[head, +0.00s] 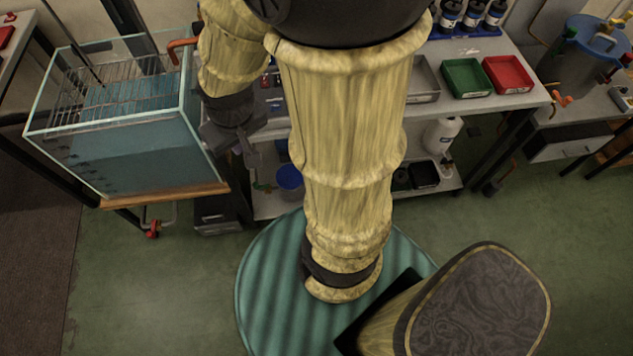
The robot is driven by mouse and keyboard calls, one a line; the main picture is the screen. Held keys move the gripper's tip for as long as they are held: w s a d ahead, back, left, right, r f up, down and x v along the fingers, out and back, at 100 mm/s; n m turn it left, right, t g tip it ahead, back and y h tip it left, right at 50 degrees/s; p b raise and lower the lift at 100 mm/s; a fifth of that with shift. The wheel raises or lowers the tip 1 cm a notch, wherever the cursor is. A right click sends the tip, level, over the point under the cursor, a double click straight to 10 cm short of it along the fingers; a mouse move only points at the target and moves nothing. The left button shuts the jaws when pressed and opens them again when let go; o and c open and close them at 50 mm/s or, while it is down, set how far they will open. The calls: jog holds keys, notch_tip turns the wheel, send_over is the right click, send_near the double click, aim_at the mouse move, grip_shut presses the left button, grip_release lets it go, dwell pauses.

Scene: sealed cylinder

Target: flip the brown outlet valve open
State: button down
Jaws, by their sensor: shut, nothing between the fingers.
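The grey cylinder (582,62) stands on a bench at the far upper right, with several coloured fittings around its lid. An orange-brown fitting (562,101) sits low on its left side; it is too small to tell whether this is the brown outlet valve or how its handle is turned. My gripper (250,160) is shut and empty, pointing down between the glass tank and the middle bench. It is far to the left of the cylinder and touches nothing that I can make out. My own arm hides part of the middle bench.
A glass tank (140,160) of blue liquid with a wire rack stands left, with a red-handled valve (153,230) beneath. Green (466,77) and red (507,74) trays lie on the middle bench. A blue bucket (289,180) sits below. The green floor (530,225) is clear at right.

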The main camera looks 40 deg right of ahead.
jog(key=shift+w+d, duration=0.1)
jog(key=shift+w, duration=0.05)
jog(key=w+d+f+m+h+b, duration=0.1)
jog(key=d+f+b, duration=0.5)
jog(key=f+b, duration=0.7)
jog(key=w+d+f+m+h+b, duration=0.2)
jog(key=w+d+f+b, duration=0.4)
jog(key=f, duration=2.7)
jog(key=w+d+f+m+h+b, duration=0.1)
jog(key=w+d+f+h+b, duration=0.2)
jog(key=f+b, duration=1.7)
jog(key=w+d+f, duration=0.1)
jog(key=d+f, duration=0.2)
jog(key=d, duration=0.1)
jog(key=shift+w+f+m+h, duration=0.2)
jog(key=shift+m+h, duration=0.1)
jog(key=shift+h, duration=0.1)
jog(key=shift+d, duration=0.1)
